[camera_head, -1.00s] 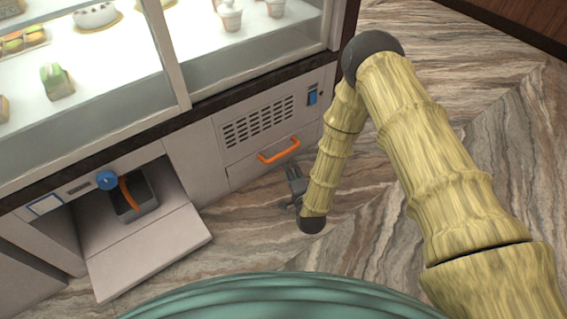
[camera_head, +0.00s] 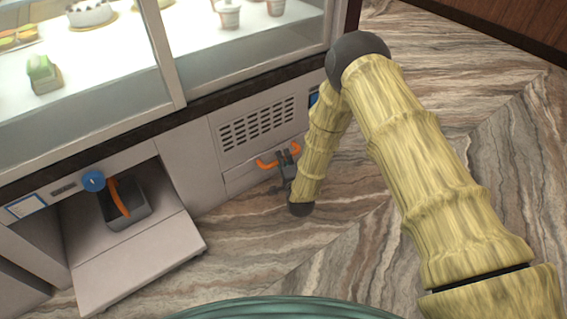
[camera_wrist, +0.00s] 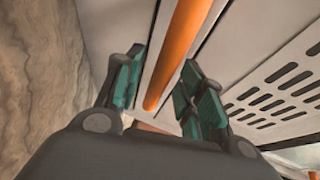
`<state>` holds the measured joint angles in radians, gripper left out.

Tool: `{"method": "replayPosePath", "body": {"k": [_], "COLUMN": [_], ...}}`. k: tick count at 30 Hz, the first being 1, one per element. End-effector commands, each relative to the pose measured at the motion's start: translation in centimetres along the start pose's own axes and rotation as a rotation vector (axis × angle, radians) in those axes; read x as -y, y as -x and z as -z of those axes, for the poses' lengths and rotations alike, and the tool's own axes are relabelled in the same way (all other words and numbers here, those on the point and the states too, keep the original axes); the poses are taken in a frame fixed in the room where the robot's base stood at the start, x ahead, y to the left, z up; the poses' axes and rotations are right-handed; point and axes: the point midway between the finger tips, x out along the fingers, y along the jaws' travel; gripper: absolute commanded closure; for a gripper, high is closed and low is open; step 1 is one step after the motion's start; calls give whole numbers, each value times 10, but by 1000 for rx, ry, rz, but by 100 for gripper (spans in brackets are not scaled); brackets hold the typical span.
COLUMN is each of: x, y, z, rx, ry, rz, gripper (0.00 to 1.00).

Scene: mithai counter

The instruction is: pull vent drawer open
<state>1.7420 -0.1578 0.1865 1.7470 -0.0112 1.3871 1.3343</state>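The vent drawer (camera_head: 237,181) is a pale panel low on the counter front, below a slotted vent grille (camera_head: 257,124). It looks closed. Its orange bar handle (camera_head: 266,164) is partly hidden behind my gripper (camera_head: 286,157) in the head view. In the wrist view the orange handle (camera_wrist: 179,50) runs between the two teal-padded fingers of my gripper (camera_wrist: 160,90). The fingers are apart, with gaps on both sides of the handle. The grille (camera_wrist: 285,95) shows to the right in the wrist view.
A glass display case (camera_head: 235,50) sits above. The marble floor (camera_head: 340,255) in front is clear.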

Motion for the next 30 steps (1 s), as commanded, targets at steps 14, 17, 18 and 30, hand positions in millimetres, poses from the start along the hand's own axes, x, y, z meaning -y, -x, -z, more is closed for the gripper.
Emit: {"method": "replayPosePath", "body": {"k": [14, 17, 18, 30], "x": [1, 1, 0, 0], "y": [-12, -12, -12, -10], "z": [0, 0, 0, 2], "rx": [1, 1, 1, -2], "ry": [0, 0, 0, 0], "rz": [0, 0, 0, -1], "gripper": [61, 76, 83, 100]}}
